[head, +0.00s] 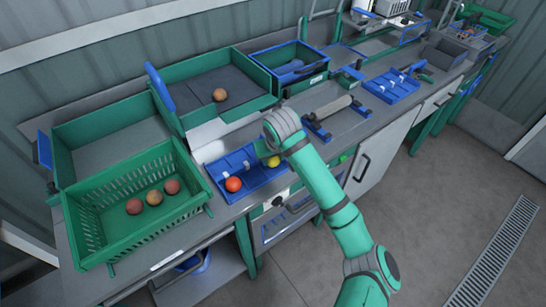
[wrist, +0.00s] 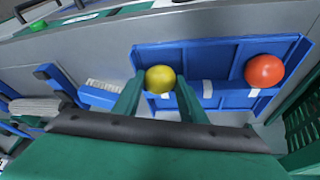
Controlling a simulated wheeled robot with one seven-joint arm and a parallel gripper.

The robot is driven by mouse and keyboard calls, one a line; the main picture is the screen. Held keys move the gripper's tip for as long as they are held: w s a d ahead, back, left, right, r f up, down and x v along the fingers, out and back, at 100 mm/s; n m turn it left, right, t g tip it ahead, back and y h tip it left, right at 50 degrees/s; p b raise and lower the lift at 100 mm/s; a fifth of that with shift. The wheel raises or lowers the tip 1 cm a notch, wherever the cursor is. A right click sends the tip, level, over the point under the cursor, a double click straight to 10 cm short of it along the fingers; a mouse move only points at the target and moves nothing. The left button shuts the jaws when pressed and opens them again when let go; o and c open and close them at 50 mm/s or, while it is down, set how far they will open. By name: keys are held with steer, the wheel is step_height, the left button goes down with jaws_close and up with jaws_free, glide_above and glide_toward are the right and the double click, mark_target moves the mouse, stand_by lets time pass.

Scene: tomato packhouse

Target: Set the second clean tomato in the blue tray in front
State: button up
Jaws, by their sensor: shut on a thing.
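A yellow tomato (head: 273,161) is held between the two green fingers of my gripper (wrist: 160,88); it also shows in the wrist view (wrist: 160,78). It is at the right end of the front blue tray (head: 243,158) in the head view, and over one end of that tray (wrist: 212,62) in the wrist view. I cannot tell whether it touches the tray floor. An orange-red tomato (head: 233,184) lies at the other end of the tray, apart from the yellow one, and shows in the wrist view (wrist: 264,70). My wrist hides part of the tray in the head view.
A green slotted crate (head: 95,235) with several dull red tomatoes stands at left. A green bin (head: 225,68) behind holds one brownish tomato (head: 220,95). A roller stand (head: 333,107) and another blue tray (head: 392,88) lie to the right along the bench.

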steer(key=shift+s, duration=0.2)
steer(key=o, duration=0.8)
steer(key=c, duration=0.3)
steer(key=shift+r, duration=3)
